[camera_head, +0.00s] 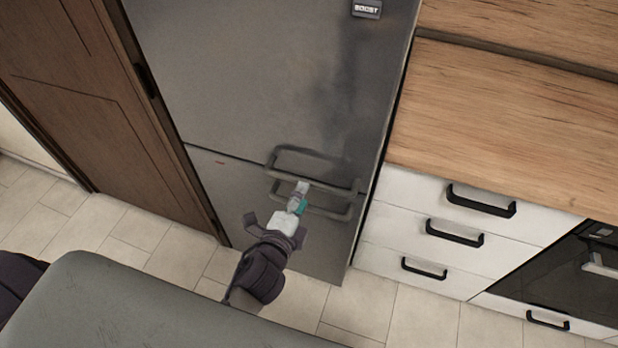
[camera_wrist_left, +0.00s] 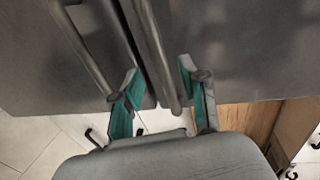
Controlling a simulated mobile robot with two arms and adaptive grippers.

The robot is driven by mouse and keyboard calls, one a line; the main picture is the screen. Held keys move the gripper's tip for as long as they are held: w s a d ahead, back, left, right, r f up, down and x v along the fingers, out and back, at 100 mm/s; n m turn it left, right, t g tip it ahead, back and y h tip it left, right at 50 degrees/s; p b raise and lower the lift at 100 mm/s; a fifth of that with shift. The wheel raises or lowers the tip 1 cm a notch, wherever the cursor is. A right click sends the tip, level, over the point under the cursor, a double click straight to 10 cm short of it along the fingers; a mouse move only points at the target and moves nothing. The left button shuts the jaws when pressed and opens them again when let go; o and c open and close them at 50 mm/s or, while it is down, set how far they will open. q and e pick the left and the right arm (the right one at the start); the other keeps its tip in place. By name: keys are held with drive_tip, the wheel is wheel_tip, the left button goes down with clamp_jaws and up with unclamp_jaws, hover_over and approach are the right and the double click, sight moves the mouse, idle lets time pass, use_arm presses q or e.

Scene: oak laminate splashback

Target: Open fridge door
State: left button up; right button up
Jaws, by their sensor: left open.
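The grey fridge (camera_head: 275,75) has an upper and a lower door, both closed, with a seam between them. The upper handle (camera_head: 312,152) and the lower handle (camera_head: 325,212) are grey bars close to each other at the seam. My left gripper (camera_head: 300,192) is open in front of the handles, its tips at the upper one. In the left wrist view, the teal-padded fingers of the gripper (camera_wrist_left: 160,72) stand apart on either side of one handle bar (camera_wrist_left: 153,42), apparently the upper door's. The other bar (camera_wrist_left: 80,48) lies left of the fingers. Contact cannot be told. My right gripper is not in view.
A brown wooden door (camera_head: 85,85) stands left of the fridge. White drawers (camera_head: 400,240) with black handles under a wooden worktop (camera_head: 500,125) are at the right, beside a dark oven (camera_head: 570,275). Tiled floor (camera_head: 400,310) in front of the drawers is clear.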

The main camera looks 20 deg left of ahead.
sight(309, 180)
use_arm(q)
drive_tip(key=x, duration=0.6)
drive_tip(key=shift+c, duration=0.3)
clamp_jaws()
drive_tip(key=shift+s, duration=0.1)
